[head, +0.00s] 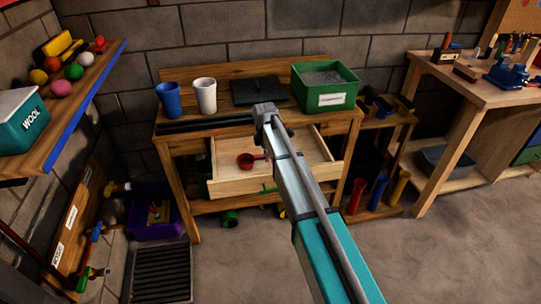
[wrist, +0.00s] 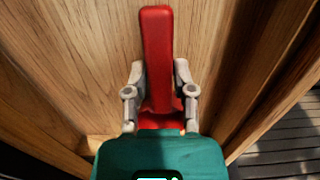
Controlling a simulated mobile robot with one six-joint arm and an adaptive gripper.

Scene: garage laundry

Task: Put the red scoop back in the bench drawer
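The wooden bench's drawer (head: 228,187) is pulled out in the head view. The red scoop (head: 247,160) shows within the drawer's outline, at its left side, with its handle running right behind my arm. I cannot tell whether it touches the drawer floor. In the wrist view, the red scoop's handle (wrist: 157,50) lies between the two grey fingers of my gripper (wrist: 160,80), which look closed against its sides. Bare wood fills most of the background there.
A blue cup (head: 169,100), a white cup (head: 205,95), a dark flat item (head: 258,91) and a green bin (head: 325,87) stand on the bench top. A purple crate (head: 153,222) and dark grate (head: 160,272) lie at left. The floor at right is clear.

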